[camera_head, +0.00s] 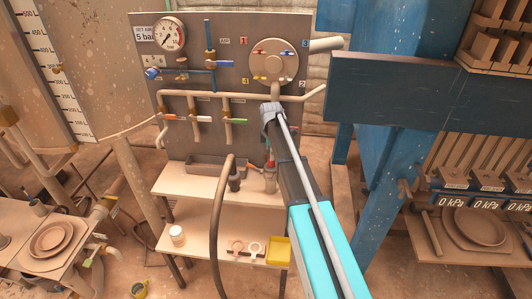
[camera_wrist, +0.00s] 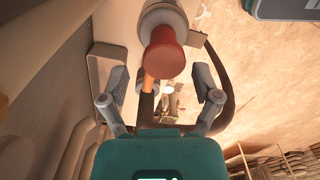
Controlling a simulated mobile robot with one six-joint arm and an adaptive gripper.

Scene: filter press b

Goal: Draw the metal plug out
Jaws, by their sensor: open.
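A red, round-ended piece (camera_wrist: 165,52) on a grey cylinder (camera_wrist: 163,17) hangs near the top middle of the wrist view, beyond my fingers. I cannot tell which part is the metal plug. In the head view a grey fitting with a red top (camera_head: 270,178) stands at the shelf's right end; it may be the same piece. My gripper (camera_wrist: 162,82) is open, one finger on each side of the picture, with nothing held between them. In the head view my arm reaches up to the panel's lower right and hides what is behind it; my fingers are not clearly seen.
The grey panel (camera_head: 205,65) carries a gauge (camera_head: 170,34), valves and pipes. A dark coupling (camera_head: 234,178) with a brown hose (camera_head: 217,225) stands left of the fitting. A yellow tray (camera_head: 279,251) lies on the lower shelf. A dark blue beam (camera_head: 390,90) is close on the right.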

